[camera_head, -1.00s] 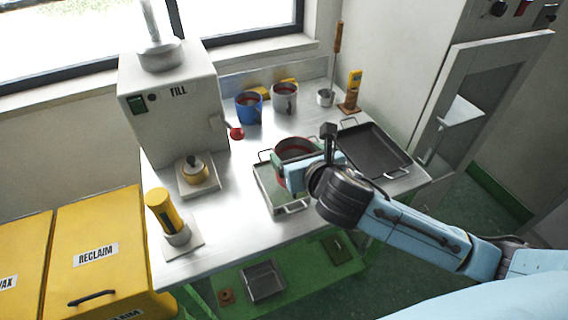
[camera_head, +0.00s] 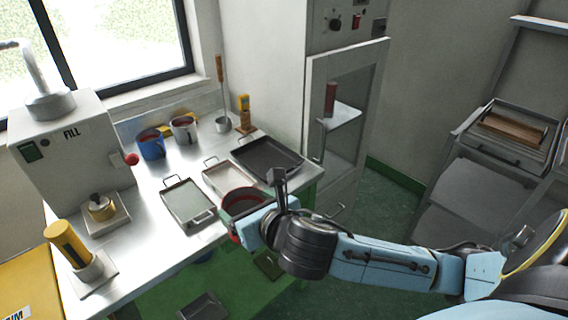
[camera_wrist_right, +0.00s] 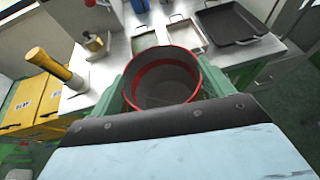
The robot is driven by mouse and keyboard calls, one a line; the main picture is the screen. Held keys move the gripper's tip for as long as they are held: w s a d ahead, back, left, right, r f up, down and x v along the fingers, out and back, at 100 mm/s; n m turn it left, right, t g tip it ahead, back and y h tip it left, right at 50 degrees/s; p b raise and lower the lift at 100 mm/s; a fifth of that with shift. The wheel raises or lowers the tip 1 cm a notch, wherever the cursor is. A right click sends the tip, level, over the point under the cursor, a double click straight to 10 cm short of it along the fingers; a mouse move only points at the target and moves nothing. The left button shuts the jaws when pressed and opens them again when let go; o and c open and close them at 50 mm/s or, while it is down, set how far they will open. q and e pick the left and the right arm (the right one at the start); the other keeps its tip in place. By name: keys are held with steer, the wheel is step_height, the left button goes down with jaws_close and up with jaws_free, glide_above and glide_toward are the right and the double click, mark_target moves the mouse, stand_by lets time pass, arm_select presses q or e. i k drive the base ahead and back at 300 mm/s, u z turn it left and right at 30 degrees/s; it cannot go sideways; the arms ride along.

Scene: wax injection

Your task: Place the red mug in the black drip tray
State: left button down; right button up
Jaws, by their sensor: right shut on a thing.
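The red mug (camera_head: 243,200) is in my right gripper (camera_head: 252,222), which is shut on it at the front edge of the table. Its red rim faces up and its inside looks dark grey. In the right wrist view the mug (camera_wrist_right: 162,82) is between the fingers, its open top in full view. The black drip tray (camera_head: 267,156) lies empty at the right end of the table, behind the mug and apart from it. It also shows in the right wrist view (camera_wrist_right: 232,22). My left gripper is not in view.
A grey tray (camera_head: 188,203) and a pale tray (camera_head: 228,178) lie left of the black one. A glass-door cabinet (camera_head: 345,120) is at the right.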

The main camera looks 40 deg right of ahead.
mark_target(268, 164)
steer(key=z, duration=2)
steer(key=i, duration=1.3)
steer(key=u, duration=2.1)
